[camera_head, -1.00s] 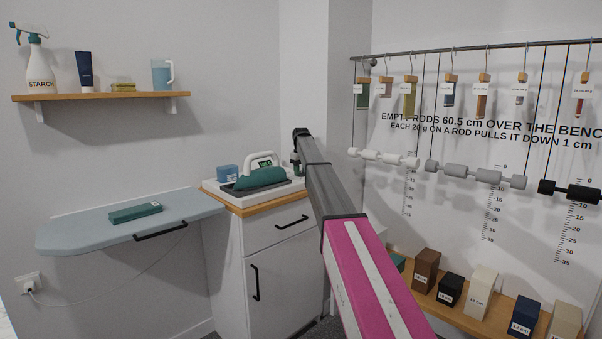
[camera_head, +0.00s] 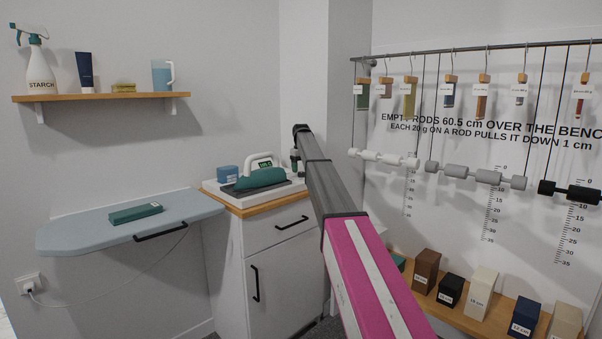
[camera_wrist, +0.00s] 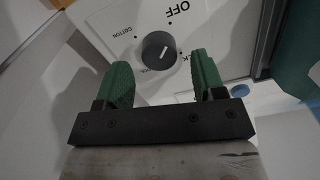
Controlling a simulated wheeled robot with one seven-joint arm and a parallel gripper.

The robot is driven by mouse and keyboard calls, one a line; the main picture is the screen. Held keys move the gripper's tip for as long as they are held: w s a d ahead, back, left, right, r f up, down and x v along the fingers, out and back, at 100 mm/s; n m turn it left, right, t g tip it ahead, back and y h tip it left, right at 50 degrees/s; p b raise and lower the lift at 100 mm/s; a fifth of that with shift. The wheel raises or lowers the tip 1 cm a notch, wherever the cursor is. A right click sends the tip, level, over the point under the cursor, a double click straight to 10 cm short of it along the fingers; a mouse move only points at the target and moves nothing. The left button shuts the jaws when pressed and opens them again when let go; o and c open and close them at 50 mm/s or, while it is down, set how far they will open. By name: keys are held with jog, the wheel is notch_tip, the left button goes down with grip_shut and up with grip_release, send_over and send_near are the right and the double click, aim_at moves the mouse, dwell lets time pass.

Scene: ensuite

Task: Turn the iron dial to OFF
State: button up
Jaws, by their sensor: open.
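The iron dial (camera_wrist: 159,52) is a dark round knob on a white panel in the wrist view. A short pale mark shows on its face, towards the upper right. OFF is printed above it; COTTON is at its left, and other labels are partly hidden by my fingers. My gripper (camera_wrist: 163,78) is open, with its green fingers on either side just short of the dial; I cannot tell whether they touch it. In the head view, the green-and-white iron (camera_head: 262,175) rests on a white base (camera_head: 285,190), and my gripper (camera_head: 295,163) is right beside it.
The base stands on a white cabinet (camera_head: 283,265) with a wooden top. An ironing board (camera_head: 80,225) holding a green block is at left. A wall shelf (camera_head: 100,96) is above it. Weighted rods hang at right over a bench with several blocks (camera_head: 482,292).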

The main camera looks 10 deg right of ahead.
aim_at(301, 172)
notch_tip(301, 172, up, 9)
jog(key=shift+f, duration=0.15)
dwell(0.4)
